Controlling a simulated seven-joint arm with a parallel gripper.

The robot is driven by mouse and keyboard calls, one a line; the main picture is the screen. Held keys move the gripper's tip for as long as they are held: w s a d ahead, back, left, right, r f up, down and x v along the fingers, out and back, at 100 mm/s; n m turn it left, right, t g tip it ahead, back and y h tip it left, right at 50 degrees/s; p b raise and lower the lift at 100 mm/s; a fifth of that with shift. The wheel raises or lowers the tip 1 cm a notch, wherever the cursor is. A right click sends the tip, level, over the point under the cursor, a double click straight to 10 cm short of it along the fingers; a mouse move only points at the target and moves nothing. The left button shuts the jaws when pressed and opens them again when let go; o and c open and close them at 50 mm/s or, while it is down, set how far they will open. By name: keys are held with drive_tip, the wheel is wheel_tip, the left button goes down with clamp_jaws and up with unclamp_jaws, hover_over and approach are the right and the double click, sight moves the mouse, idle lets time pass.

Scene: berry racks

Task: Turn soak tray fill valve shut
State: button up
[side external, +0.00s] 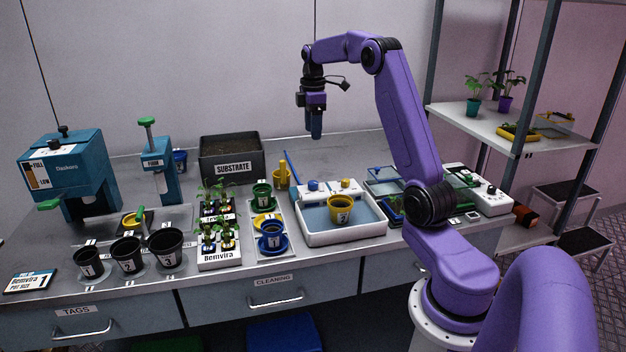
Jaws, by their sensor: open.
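The white soak tray (318,238) stands on the bench and holds water. A yellow pot (340,212) marked 2 stands in it. My gripper (315,136) hangs pointing down above the back of the tray, clear of the knobs. It is open and I see nothing between its fingers.
A black substrate bin (232,162) and a yellow pot-like container (281,178) stand left of the tray. A blue bar (293,168) slants up beside the tray's back left corner. Pots on stands and seedling racks (219,262) fill the left. A shelf (470,122) rises at right.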

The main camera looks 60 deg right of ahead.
sight(313, 182)
wheel_tip(313, 182, down, 17)
drive_tip(key=shift+f, duration=0.1)
idle(0.5)
drive_tip(key=c, duration=1)
